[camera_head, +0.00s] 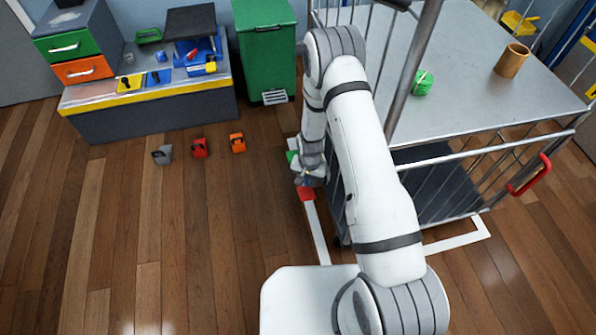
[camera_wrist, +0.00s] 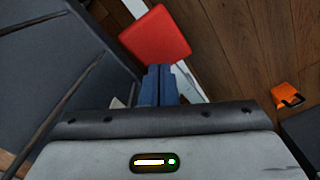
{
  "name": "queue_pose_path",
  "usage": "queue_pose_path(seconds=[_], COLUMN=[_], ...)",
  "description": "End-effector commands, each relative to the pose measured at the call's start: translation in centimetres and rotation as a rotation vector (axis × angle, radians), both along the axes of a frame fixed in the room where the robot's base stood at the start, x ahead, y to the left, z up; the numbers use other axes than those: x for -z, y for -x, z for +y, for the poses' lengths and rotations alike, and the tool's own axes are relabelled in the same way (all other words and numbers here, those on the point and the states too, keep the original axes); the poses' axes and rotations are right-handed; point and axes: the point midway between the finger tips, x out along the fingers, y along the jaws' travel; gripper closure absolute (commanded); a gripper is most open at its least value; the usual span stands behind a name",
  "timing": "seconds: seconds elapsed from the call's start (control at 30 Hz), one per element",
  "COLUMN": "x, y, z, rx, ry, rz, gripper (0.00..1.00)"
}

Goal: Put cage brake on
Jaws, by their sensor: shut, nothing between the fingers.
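The wheeled cage (camera_head: 455,95) stands to the right of my arm, with a steel top, bar sides and a dark lower deck. At its lower left edge is a red brake pedal (camera_head: 306,194), a flat plate just above the floor. In the wrist view the red pedal (camera_wrist: 157,38) lies just beyond my fingertips. A small green piece (camera_head: 291,156) shows on the same edge, partly behind my arm. My gripper (camera_head: 307,181) points down at the red pedal; its blue fingers (camera_wrist: 159,72) are shut together and empty. I cannot tell whether they touch the pedal.
White floor lines (camera_head: 318,235) frame the cage. Grey (camera_head: 162,155), red (camera_head: 200,148) and orange (camera_head: 237,143) wedge-like items lie on the floor to the left. A green bin (camera_head: 266,55) and a low bench (camera_head: 150,115) stand behind. The left floor is otherwise clear.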

Motion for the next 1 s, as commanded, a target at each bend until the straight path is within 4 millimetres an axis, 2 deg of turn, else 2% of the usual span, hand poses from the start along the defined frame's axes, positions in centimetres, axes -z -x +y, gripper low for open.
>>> queue_pose_path(seconds=[1.0], x=[1.1], y=[0.0], z=[0.1], rx=[-0.002], ry=[0.0], rz=[0.0], gripper=[1.0])
